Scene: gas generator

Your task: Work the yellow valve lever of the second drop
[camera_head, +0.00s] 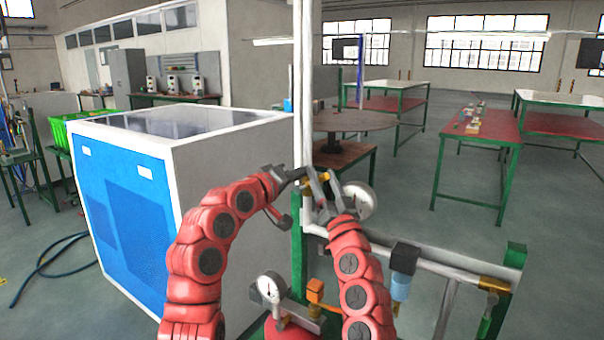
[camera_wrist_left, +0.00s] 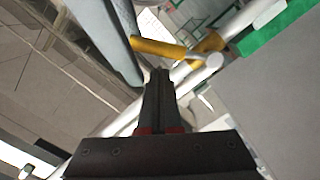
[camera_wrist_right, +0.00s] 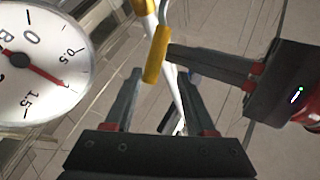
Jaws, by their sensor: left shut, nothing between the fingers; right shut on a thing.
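The yellow valve lever (camera_head: 318,179) is on the white pipe in the middle of the head view. It also shows in the left wrist view (camera_wrist_left: 160,48) and the right wrist view (camera_wrist_right: 157,55). My right gripper (camera_head: 321,188) is at the lever, its fingers on either side of it in the right wrist view (camera_wrist_right: 163,80); their exact contact is hard to see. My left gripper (camera_head: 292,174) is shut and empty, close beside the lever. Its fingertips show near the lever in the right wrist view (camera_wrist_right: 176,52). Whether they touch it cannot be told.
A round gauge (camera_head: 358,200) sits just right of my right gripper and looms large at left in the right wrist view (camera_wrist_right: 32,65). A white upright pipe (camera_head: 303,90) rises behind. A white and blue cabinet (camera_head: 128,215) stands left. A second gauge (camera_head: 270,288) and a filter (camera_head: 403,268) are lower.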

